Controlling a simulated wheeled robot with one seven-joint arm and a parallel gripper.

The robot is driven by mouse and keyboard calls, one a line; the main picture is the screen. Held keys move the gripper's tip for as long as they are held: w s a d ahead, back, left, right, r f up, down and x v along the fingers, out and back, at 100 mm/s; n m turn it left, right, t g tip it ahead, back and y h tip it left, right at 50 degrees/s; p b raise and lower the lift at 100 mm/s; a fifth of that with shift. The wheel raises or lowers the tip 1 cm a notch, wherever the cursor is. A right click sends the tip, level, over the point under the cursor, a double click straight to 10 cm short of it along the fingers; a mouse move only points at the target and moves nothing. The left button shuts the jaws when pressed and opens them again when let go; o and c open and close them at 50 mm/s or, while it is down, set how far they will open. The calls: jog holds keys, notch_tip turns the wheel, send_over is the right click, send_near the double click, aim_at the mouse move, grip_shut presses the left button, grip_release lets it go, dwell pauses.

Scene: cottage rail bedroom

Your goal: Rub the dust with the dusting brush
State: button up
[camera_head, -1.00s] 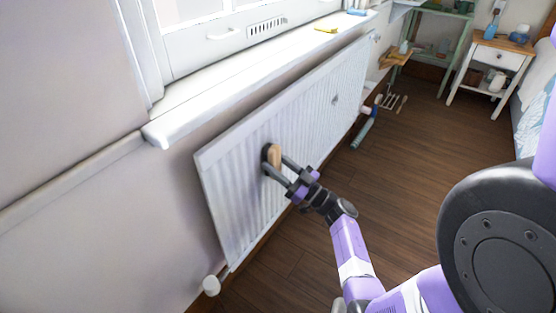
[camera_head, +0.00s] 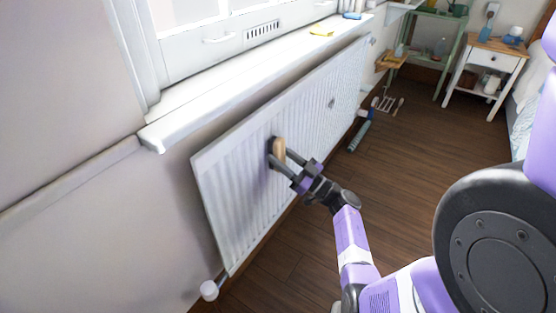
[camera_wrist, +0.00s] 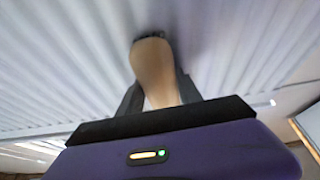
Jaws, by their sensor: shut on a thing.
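The dusting brush (camera_head: 279,149) has a tan wooden handle and a dark head. It stands against the front of the white ribbed radiator (camera_head: 235,180). My gripper (camera_head: 281,166) is shut on the brush. In the wrist view the tan brush (camera_wrist: 155,72) lies between the fingers, its dark bristles at or very near the radiator ribs (camera_wrist: 60,70). Whether the bristles touch cannot be told for sure. A small dark grey spot (camera_head: 332,103), possibly dust, shows on the radiator to the right of the brush.
A valve (camera_head: 209,290) sticks out at the radiator's lower near corner. A white side table (camera_head: 487,70) stands at the back right. The wooden floor (camera_head: 410,140) is clear in the middle.

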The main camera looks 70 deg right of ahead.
jog(key=shift+w+r, duration=0.1)
jog(key=shift+s+a+p, duration=0.25)
jog(key=shift+s, duration=0.75)
jog(key=shift+s+a+p, duration=0.2)
jog(key=shift+s+p, duration=0.1)
jog(key=shift+s, duration=0.65)
jog(key=shift+s+a+p, duration=0.25)
jog(key=shift+s, duration=0.75)
jog(key=shift+s, duration=0.1)
jog(key=shift+s+a, duration=0.2)
jog(key=shift+s, duration=0.5)
jog(key=shift+s+a, duration=0.15)
jog(key=shift+s, duration=0.5)
